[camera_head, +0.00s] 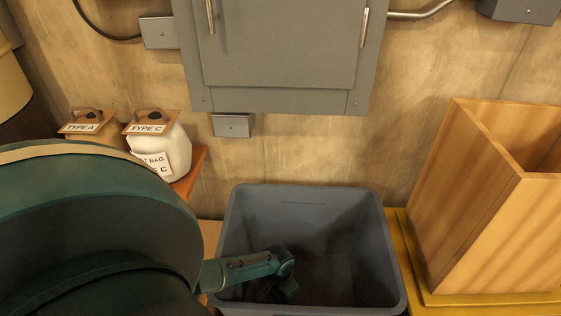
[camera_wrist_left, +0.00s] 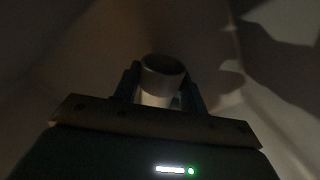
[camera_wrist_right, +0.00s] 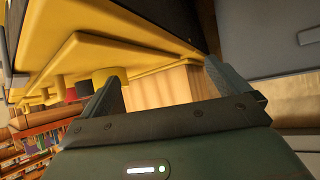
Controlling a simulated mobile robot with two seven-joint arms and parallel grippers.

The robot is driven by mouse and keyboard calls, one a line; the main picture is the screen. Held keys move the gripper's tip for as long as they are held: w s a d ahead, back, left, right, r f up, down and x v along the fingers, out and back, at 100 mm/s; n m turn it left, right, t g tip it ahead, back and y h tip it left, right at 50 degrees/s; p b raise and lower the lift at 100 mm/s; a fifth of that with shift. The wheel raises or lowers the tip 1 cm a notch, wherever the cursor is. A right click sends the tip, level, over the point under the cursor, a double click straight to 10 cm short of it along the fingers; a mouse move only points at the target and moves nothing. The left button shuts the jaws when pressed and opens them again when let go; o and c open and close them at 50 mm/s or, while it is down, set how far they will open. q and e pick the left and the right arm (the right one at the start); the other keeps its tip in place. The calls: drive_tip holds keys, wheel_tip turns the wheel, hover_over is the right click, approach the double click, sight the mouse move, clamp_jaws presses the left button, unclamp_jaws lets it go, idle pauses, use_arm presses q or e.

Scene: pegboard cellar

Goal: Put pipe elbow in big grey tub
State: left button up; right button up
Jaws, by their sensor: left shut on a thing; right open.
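The big grey tub (camera_head: 385,240) stands at the bottom middle of the head view. My left arm reaches over its left side, and my left gripper (camera_head: 282,292) is low inside the tub, dark and partly hidden. In the left wrist view my left gripper (camera_wrist_left: 163,88) is shut on the pipe elbow (camera_wrist_left: 162,75), a short pale tube with an open round end. The picture is dim, so I cannot tell whether the elbow touches the tub floor. My right gripper (camera_wrist_right: 165,85) is open and empty in the right wrist view, out of the head view.
A tall open wooden box (camera_head: 480,215) stands on a yellow surface (camera_head: 440,305) right of the tub. A grey cabinet (camera_head: 280,45) hangs on the wall behind.

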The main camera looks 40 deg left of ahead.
use_arm(q)
drive_tip(key=shift+f, duration=0.7)
use_arm(e)
drive_tip(key=shift+w+a, duration=0.1)
use_arm(q)
drive_tip(key=shift+f+b, duration=0.35)
drive_tip(key=shift+b, duration=0.05)
drive_tip(key=shift+f, duration=0.3)
drive_tip(key=o, duration=1)
drive_tip(key=shift+c, duration=0.2)
use_arm(e)
drive_tip(key=shift+a+f, duration=0.15)
drive_tip(key=shift+a, duration=0.1)
use_arm(q)
drive_tip(key=shift+r, duration=0.1)
